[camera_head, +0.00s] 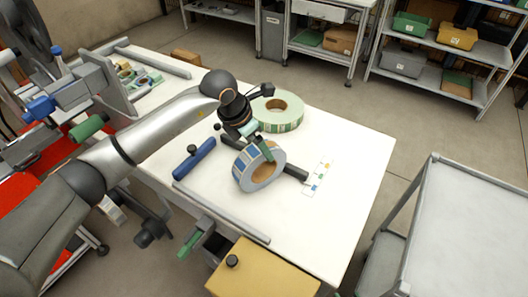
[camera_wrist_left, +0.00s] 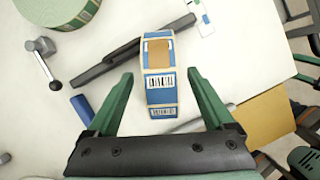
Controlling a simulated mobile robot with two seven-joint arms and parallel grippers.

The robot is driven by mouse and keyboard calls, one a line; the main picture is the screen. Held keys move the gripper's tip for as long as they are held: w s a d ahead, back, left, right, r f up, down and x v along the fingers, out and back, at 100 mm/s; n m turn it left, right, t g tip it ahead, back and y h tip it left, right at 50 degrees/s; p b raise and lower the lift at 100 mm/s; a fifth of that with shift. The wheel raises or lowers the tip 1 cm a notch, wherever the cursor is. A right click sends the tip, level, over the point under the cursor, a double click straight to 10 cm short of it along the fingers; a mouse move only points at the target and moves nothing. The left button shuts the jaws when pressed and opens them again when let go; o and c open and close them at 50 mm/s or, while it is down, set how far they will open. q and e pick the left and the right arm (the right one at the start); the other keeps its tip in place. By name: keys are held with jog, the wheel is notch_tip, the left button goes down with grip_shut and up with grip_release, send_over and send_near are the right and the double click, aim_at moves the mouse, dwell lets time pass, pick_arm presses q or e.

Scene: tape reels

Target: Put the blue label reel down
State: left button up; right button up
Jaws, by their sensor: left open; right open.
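The blue label reel (camera_head: 257,175) stands on its rim on the white table (camera_head: 345,150), its blue and white labels and brown core showing. In the left wrist view the reel (camera_wrist_left: 161,88) sits between the green fingers of my left gripper (camera_wrist_left: 160,74), with a gap on each side. In the head view my left gripper (camera_head: 256,148) is over the reel, partly hidden by its own wrist. My right gripper (camera_head: 198,234) seems to be the green-fingered one low at the table's near edge, open and away from the reel.
A dark bar (camera_head: 294,173) lies beside the blue label reel. A larger green reel (camera_head: 279,113) lies flat behind it. A blue bar (camera_head: 194,160) is to the left, a label card (camera_head: 317,178) to the right. A yellow box (camera_head: 262,272) stands at the near edge. The table's right side is clear.

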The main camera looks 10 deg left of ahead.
pick_arm(q)
jog(key=v, duration=0.6)
jog(key=shift+s+r, duration=0.1)
jog(key=shift+r, duration=0.1)
jog(key=shift+f, duration=0.1)
